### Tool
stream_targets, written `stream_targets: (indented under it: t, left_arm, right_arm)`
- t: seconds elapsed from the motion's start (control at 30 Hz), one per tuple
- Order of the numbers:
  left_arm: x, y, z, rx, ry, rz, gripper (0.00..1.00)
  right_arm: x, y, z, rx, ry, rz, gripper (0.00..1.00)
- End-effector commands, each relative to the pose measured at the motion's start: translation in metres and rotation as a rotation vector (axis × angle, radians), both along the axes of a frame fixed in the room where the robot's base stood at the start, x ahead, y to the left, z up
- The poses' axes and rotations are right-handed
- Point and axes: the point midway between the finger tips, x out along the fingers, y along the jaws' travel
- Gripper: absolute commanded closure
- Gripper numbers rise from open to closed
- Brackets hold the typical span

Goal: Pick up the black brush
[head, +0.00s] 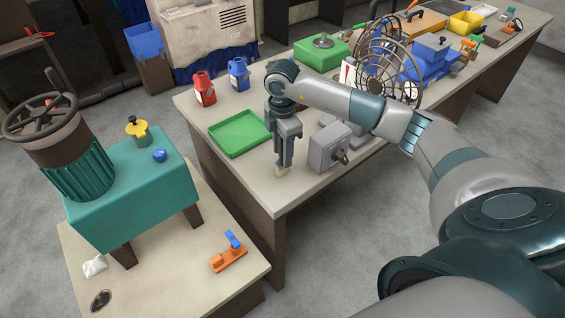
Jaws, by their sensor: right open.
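My right gripper (284,160) points straight down over the near left part of the long table (262,172), between the green tray and a grey machine. Its jaws are open. A small pale tan piece (281,171) shows at its fingertips, close to the table top. It may be part of the black brush, but the fingers hide the rest and I cannot tell. No other clear black brush shows in this view. My left gripper is not in view.
The green tray (240,133) lies left of my right gripper, and the grey machine (330,148) stands close on its right. A red bottle (205,90) and a blue bottle (239,75) stand behind. A wire fan cage (379,84) stands farther right.

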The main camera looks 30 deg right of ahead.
Motion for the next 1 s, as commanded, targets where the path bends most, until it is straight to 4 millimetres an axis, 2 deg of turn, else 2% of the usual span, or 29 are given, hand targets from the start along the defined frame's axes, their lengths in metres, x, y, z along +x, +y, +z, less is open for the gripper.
stream_targets:
  t: [0.33, 0.37, 0.5, 0.53, 0.83, 1.0]
  left_arm:
    - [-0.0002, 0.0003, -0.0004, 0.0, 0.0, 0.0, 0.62]
    - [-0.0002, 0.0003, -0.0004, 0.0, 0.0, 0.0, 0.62]
    - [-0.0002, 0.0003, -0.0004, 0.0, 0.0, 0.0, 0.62]
    - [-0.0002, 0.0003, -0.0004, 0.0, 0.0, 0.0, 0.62]
    - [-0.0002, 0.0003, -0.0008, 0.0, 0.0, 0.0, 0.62]
    - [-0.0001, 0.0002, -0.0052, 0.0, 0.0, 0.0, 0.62]
  right_arm:
    - [0.0, -0.0001, 0.0001, 0.0, 0.0, 0.0, 0.6]
    - [0.0, -0.0001, 0.0001, 0.0, 0.0, 0.0, 0.64]
    - [0.0, -0.0002, 0.0002, 0.0, 0.0, 0.0, 0.98]
    - [0.0, -0.0002, 0.0002, 0.0, 0.0, 0.0, 1.0]
    - [0.0002, -0.0002, 0.001, 0.0, 0.0, 0.0, 1.0]
    - [0.0007, -0.0004, 0.0088, 0.0, -0.001, 0.0, 1.0]
